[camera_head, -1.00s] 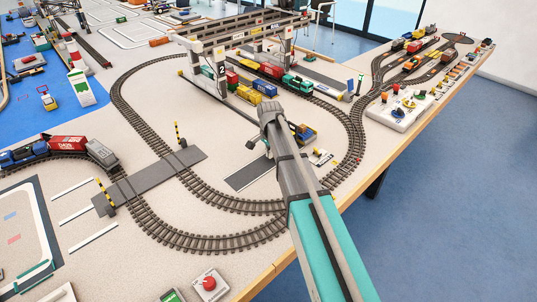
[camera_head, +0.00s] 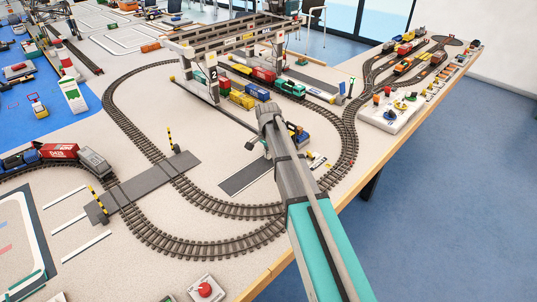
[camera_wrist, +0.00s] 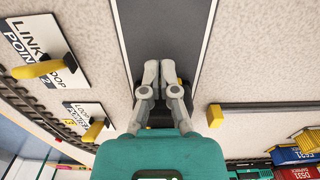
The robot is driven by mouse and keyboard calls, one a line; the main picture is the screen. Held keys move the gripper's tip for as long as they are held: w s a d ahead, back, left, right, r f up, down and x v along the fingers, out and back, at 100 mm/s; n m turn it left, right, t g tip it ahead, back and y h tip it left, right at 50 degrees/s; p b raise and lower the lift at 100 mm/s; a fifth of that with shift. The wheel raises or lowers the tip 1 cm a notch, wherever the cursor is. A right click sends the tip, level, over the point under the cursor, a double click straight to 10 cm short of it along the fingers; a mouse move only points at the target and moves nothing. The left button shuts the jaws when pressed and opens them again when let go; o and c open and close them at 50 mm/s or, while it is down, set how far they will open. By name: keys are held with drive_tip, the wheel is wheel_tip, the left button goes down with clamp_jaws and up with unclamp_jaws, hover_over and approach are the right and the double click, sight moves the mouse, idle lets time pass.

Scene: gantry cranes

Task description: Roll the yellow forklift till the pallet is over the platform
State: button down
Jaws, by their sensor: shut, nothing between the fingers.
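The small yellow forklift (camera_head: 303,136) stands on the table just right of my arm's end in the head view, partly hidden by it. In the wrist view, yellow and dark parts, likely the forklift (camera_wrist: 181,84), show behind and beside my fingers. My gripper (camera_wrist: 161,92) points down at it, its fingers close together with nothing seen held. Whether they touch the forklift is not clear. A dark grey strip (camera_wrist: 160,30) runs away from the fingers; it also shows left of my arm in the head view (camera_head: 245,178). I cannot make out the pallet or identify the platform.
Yellow levers on white plates stand left in the wrist view: a link-point lever (camera_wrist: 38,69) and a loop lever (camera_wrist: 93,131). A crane rail (camera_wrist: 265,106) lies right. Gantry crane (camera_head: 212,78) and train wagons (camera_head: 262,75) stand beyond. Looped track (camera_head: 215,240) curves around.

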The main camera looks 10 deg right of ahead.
drive_tip(key=s+a, duration=0.2)
drive_tip(key=shift+s+a+r+p, duration=0.1)
drive_tip(key=shift+a+r+p, duration=0.25)
drive_tip(key=shift+r, duration=0.05)
wheel_tip(320, 180, up, 9)
drive_tip(key=p, duration=0.9)
drive_tip(key=shift+r, duration=0.15)
drive_tip(key=s+d+n, duration=0.3)
drive_tip(key=s+n, duration=0.2)
drive_tip(key=s, duration=0.7)
drive_tip(key=s+d+n, duration=0.3)
drive_tip(key=s+n, duration=0.2)
drive_tip(key=s, duration=0.7)
drive_tip(key=shift+s+d, duration=0.15)
drive_tip(key=shift+s, duration=0.05)
drive_tip(key=shift+n, duration=0.3)
